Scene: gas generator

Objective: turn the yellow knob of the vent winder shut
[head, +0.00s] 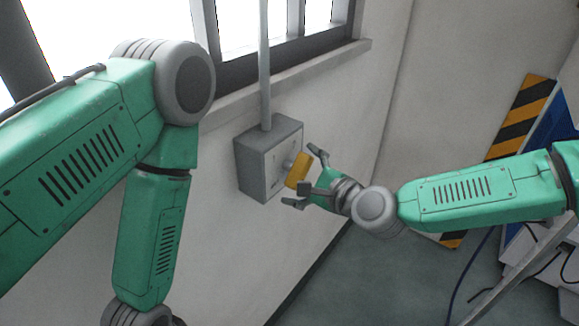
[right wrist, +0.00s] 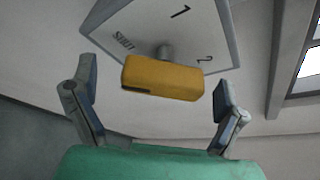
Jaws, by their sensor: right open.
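The vent winder is a grey box (head: 262,165) on the wall below the window, with a pipe rising from its top. Its yellow knob (head: 298,171) sticks out from the front face. In the right wrist view the knob (right wrist: 162,78) is a wide bar on a short grey shaft, and the plate (right wrist: 190,22) behind it reads "SHUT", "1" and "2". My right gripper (head: 305,176) is open, with its fingers on either side of the knob. In the right wrist view both fingers of my right gripper (right wrist: 154,98) stand apart from the knob's ends. My left gripper is out of view.
The window (head: 290,50) with its sill is above the box. A grey pipe (head: 264,70) runs up past the sill. A black-and-yellow striped board (head: 520,112) and a blue panel stand at the right. Cables (head: 470,280) lie near the floor there. The wall below the box is clear.

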